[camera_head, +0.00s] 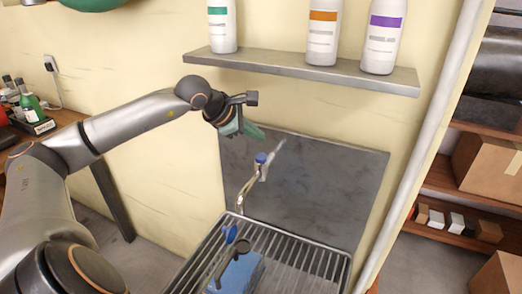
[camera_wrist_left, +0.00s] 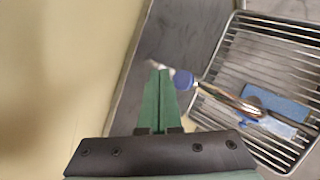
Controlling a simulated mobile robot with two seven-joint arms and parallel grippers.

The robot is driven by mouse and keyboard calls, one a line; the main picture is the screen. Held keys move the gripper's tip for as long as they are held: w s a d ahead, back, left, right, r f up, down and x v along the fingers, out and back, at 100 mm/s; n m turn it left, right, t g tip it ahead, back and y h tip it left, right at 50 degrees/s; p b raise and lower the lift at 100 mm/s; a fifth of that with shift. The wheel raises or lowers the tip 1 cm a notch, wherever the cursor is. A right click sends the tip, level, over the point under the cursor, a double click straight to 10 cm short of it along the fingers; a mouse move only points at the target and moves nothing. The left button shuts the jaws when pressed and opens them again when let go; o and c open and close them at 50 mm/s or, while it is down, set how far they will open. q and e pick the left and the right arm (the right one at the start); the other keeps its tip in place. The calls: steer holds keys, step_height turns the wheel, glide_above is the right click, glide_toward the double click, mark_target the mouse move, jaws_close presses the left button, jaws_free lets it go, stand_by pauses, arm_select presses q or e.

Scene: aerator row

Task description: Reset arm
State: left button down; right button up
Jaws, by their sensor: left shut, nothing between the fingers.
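My left arm reaches in from the left in the head view. Its gripper (camera_head: 250,132) hangs in the air in front of the wall, below the shelf and above the tap. In the left wrist view the two green fingers (camera_wrist_left: 160,88) are pressed together with nothing between them. The tap (camera_head: 261,162) has a blue top and a curved metal spout; its blue top also shows in the left wrist view (camera_wrist_left: 183,80), just beyond the fingertips. I cannot tell whether they touch it. My right gripper is not in view.
A wire rack (camera_head: 307,262) lies below the tap, with a blue block (camera_head: 238,274) on it. A grey shelf (camera_head: 300,70) with several white bottles juts from the wall above my gripper. A pale pipe (camera_head: 418,140) and shelves with boxes (camera_head: 487,170) stand at right.

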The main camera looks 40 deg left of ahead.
arm_select(q)
step_height(320, 180, up, 2)
steer(key=shift+r+p, duration=0.15)
steer(key=shift+p, duration=0.45)
